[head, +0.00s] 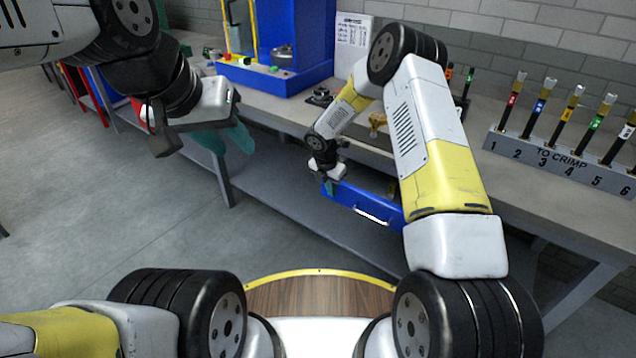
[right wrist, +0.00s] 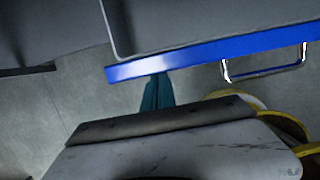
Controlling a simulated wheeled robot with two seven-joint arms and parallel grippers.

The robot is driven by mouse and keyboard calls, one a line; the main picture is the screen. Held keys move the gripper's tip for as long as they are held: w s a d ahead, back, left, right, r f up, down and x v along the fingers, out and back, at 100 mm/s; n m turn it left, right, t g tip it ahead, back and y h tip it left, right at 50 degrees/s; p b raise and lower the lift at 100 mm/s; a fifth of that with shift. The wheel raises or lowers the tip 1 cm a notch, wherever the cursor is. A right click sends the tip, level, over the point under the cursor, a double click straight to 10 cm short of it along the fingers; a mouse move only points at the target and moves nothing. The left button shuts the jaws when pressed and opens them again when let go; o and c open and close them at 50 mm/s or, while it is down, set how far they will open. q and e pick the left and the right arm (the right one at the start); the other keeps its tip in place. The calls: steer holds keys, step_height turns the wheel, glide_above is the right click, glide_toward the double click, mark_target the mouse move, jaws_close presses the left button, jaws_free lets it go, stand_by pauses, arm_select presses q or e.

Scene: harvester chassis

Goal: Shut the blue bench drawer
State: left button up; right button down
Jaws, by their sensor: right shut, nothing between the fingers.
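The blue bench drawer (head: 340,197) stands out from under the bench's front edge, pulled open. Its front, with a pale bar handle (head: 371,215), faces me. In the right wrist view the drawer's front shows as a slanted blue strip (right wrist: 210,58), with the handle (right wrist: 264,73) on the right. My right gripper (head: 328,187) is at the drawer's left end. Its teal fingers (right wrist: 157,92) are together and empty, close to the blue strip; I cannot tell whether they touch it. My left gripper (head: 226,140) is empty, its teal fingers apart, left of the drawer and away from it.
The grey bench (head: 470,150) runs across the view. On it are a blue machine (head: 300,40), a white sign (head: 353,35) and a numbered "TO CRIMP" rack (head: 560,160) holding several tools. A lower shelf (head: 290,200) lies beneath. The floor (head: 110,200) at left is clear.

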steer(key=w+d, duration=0.2)
steer(key=w, duration=0.1)
steer(key=w+d, duration=0.2)
steer(key=shift+w, duration=0.2)
steer(key=shift+a, duration=0.1)
steer(key=shift+s+a, duration=0.15)
steer(key=s+a, duration=0.1)
steer(key=s+a+r, duration=0.1)
steer(key=s, duration=0.1)
steer(key=shift+s+a, duration=0.1)
steer(key=v, duration=0.9)
glide_toward(371, 200)
step_height(371, 200, down, 2)
steer(key=s+a, duration=0.2)
steer(key=s, duration=0.1)
steer(key=x, duration=0.9)
steer(key=shift+f, duration=0.2)
steer(key=w+d, duration=0.2)
steer(key=shift+w+f, duration=0.1)
steer(key=shift+w, duration=0.25)
steer(key=shift+w+d, duration=0.15)
steer(key=shift+w, duration=0.25)
